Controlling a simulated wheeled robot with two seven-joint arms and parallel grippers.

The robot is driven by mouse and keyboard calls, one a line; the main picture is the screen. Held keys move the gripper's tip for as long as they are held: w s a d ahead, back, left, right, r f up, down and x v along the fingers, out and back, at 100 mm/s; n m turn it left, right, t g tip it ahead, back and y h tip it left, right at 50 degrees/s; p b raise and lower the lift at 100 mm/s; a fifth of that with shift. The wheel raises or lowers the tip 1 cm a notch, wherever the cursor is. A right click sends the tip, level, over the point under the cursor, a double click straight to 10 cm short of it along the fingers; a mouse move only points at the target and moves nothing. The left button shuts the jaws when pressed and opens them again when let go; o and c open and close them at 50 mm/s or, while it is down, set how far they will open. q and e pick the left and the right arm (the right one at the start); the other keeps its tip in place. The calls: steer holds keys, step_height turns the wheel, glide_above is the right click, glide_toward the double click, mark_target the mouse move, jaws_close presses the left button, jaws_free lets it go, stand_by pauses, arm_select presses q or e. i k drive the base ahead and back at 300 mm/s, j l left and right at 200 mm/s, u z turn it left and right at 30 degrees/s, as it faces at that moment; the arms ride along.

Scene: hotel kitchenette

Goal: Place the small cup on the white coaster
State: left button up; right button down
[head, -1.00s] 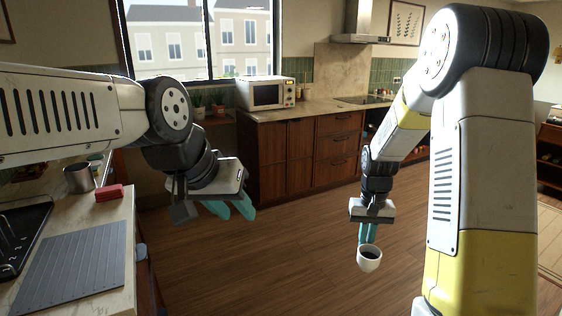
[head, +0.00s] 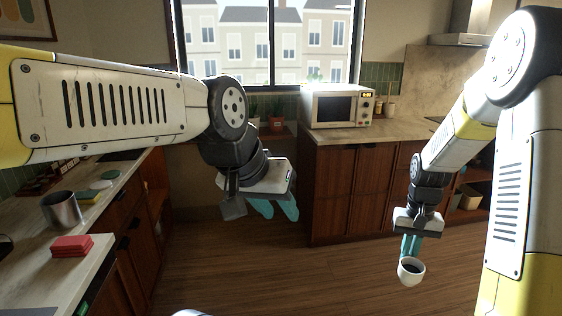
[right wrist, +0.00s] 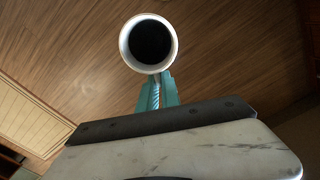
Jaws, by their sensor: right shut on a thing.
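The small white cup (head: 411,271) with dark contents hangs upright in my right gripper (head: 411,248), over the floor. In the right wrist view the cup (right wrist: 148,43) sits at the teal fingertips (right wrist: 158,93), which are shut on its near side. My left gripper (head: 274,209) is empty, with its teal fingers apart, in front of the wooden cabinets. Small round pale and greenish discs (head: 109,175) lie on the left counter; I cannot tell whether one is the white coaster.
A microwave (head: 338,106) stands on the back counter (head: 372,134). The wooden floor (head: 345,270) between them is clear.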

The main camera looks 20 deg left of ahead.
mark_target(104, 184)
steer(key=i+j+u, duration=0.15)
steer(key=i+u, duration=0.65)
steer(key=i+l+u, duration=0.2)
steer(key=i+u, duration=0.6)
steer(key=i+l+u, duration=0.1)
steer(key=i+u, duration=0.25)
steer(key=i+l+u, duration=0.15)
steer(key=u, duration=0.2)
steer(key=i+u, duration=0.15)
steer(key=u, duration=0.25)
steer(key=i+u, duration=0.2)
steer(key=u, duration=0.2)
steer(key=i, duration=0.25)
